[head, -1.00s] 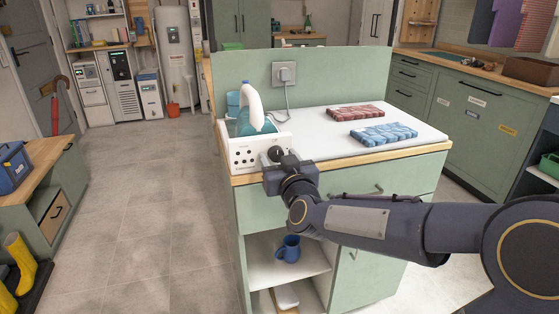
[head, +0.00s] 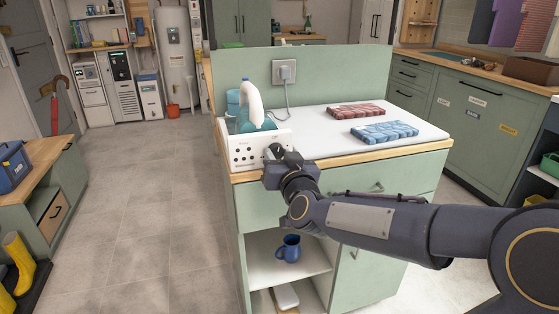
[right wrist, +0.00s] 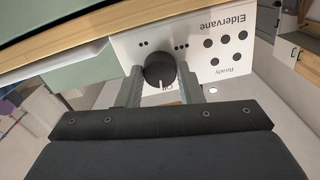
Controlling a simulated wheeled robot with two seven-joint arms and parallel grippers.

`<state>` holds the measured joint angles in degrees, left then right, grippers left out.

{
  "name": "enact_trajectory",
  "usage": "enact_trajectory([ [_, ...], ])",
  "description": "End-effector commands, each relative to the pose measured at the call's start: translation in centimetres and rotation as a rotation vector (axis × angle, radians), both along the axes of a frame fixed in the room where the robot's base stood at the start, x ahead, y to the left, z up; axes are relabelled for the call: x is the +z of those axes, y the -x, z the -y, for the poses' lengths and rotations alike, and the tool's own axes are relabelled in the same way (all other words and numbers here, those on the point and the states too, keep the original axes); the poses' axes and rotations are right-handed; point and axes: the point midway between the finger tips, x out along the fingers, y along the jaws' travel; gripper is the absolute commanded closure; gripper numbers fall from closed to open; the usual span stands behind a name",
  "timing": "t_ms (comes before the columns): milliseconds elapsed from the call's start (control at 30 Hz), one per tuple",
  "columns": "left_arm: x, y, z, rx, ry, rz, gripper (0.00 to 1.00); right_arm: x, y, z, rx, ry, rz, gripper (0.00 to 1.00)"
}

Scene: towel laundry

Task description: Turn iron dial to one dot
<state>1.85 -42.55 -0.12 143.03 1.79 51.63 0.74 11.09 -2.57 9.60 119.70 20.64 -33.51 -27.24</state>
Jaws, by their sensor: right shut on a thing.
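The iron (head: 250,108), with a white handle and teal body, stands in a white station (head: 258,143) at the counter's left end. The station's black dial (right wrist: 159,67) sits on its white front panel, among small dots and an "Off" label. A white mark on the dial's lower edge is by "Off". My right gripper (right wrist: 161,76) is shut on the dial, one finger on each side. In the head view my right gripper (head: 278,157) largely hides the dial. My left gripper is not in view.
A red folded towel (head: 356,111) and a blue folded towel (head: 384,133) lie on the white counter pad (head: 325,148). A wall socket with a plug (head: 284,72) is behind. A blue mug (head: 288,249) stands on the shelf below.

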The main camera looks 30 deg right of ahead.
Motion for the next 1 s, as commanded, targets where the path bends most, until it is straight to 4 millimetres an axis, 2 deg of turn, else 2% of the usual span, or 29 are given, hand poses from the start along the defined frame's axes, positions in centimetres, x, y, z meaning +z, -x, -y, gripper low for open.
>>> enact_trajectory([
  [300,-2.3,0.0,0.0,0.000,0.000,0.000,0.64,-0.3,0.0,0.0,0.002,-0.285,0.070,0.90],
  [1000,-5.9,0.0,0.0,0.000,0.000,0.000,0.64,-0.3,0.0,0.0,0.000,-0.915,0.220,0.90],
])
